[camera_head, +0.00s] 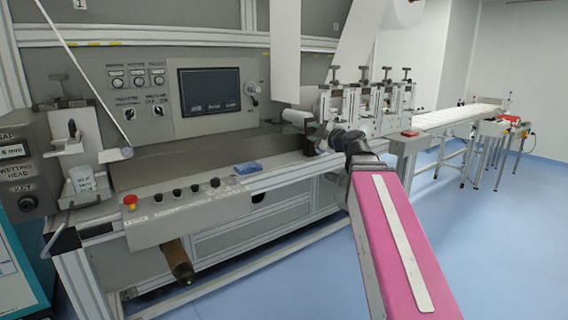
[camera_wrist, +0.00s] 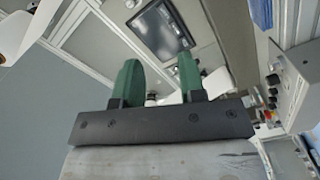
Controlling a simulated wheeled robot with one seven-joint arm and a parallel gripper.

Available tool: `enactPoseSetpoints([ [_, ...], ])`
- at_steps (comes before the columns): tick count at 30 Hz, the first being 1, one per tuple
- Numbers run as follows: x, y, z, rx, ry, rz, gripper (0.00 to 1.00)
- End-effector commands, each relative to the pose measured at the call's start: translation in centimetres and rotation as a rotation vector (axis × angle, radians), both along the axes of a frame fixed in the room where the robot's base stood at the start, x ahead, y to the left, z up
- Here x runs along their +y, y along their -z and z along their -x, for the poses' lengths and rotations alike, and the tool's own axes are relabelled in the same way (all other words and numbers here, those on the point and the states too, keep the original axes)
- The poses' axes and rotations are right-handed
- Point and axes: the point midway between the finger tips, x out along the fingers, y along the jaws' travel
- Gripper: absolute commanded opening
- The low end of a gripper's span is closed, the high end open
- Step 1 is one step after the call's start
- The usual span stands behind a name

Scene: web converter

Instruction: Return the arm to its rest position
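My arm, pink with a pale stripe, reaches from the lower right toward the machine in the head view. Its dark wrist end is in front of the roller units at the machine's right end. My gripper (camera_wrist: 158,80) shows in the wrist view with two green fingers standing apart on a black bar. The space between the fingers is empty, and only the machine's panel and screen show behind them. In the head view the fingers cannot be made out clearly.
The converter's front panel (camera_head: 185,212) carries an emergency stop button (camera_head: 130,201) and several knobs. A blue item (camera_head: 248,168) lies on its ledge. A screen (camera_head: 210,92) is above. Roller units (camera_head: 365,105) and a conveyor (camera_head: 455,117) stand right. Blue floor (camera_head: 500,210) is free at right.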

Motion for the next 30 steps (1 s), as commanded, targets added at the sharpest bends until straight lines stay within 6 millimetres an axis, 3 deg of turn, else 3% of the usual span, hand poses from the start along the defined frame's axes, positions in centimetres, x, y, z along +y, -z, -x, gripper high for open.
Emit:
enactPoseSetpoints([
  [8, 0.2, 2.5, -0.2, 0.090, -0.007, -0.021, 0.37],
  [17, 0.4, 7.6, -0.3, 0.284, -0.003, -0.068, 0.37],
  [23, 0.4, 13.3, -0.1, 0.499, 0.025, -0.114, 0.37],
  [30, -0.3, 24.3, 1.8, 0.920, 0.170, -0.204, 0.37],
])
